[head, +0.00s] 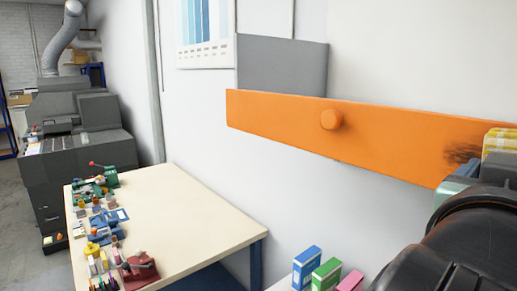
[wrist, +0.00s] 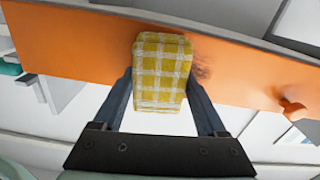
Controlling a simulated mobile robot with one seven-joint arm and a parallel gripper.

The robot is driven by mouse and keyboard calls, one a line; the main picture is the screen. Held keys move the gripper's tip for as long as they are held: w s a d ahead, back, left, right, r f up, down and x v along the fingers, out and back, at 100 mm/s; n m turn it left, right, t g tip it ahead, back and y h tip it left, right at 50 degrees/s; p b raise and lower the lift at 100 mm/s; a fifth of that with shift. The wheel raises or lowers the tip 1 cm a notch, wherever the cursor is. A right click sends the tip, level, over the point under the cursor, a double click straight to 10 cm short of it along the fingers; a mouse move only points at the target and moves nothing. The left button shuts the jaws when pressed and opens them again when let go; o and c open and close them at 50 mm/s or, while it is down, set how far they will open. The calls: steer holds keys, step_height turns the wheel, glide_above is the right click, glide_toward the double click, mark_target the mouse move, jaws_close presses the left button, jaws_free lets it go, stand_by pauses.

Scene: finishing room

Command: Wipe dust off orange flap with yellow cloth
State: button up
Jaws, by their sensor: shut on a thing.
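The orange flap (head: 280,118) is a long panel on the wall with a round orange knob (head: 331,120) on its face. A dark dust smudge (head: 462,154) lies near its right end. My gripper (wrist: 159,80) is shut on a yellow checked cloth (wrist: 161,60), which is folded into a thick pad. In the wrist view the cloth lies over part of the flap, right beside the smudge (wrist: 203,62); the cloth may hide some of it. I cannot tell whether the cloth touches the flap. In the head view the cloth (head: 502,142) is cut off at the right edge.
A grey panel (head: 282,66) stands above and behind the flap. Below are blue, green and pink boxes (head: 326,273). A pale table (head: 190,215) with several small tools along its left side stands at left. A grey machine (head: 80,135) is farther back.

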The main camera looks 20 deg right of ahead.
steer(key=shift+w+a, duration=0.5)
steer(key=shift+w, duration=0.7)
steer(key=shift+w+a, duration=0.45)
steer(key=shift+w, duration=0.75)
steer(key=shift+w+a, duration=0.5)
steer(key=shift+w, duration=0.7)
steer(key=v, duration=0.6)
steer(key=shift+a, duration=0.1)
steer(key=v, duration=0.3)
steer(key=shift+x, duration=3.6)
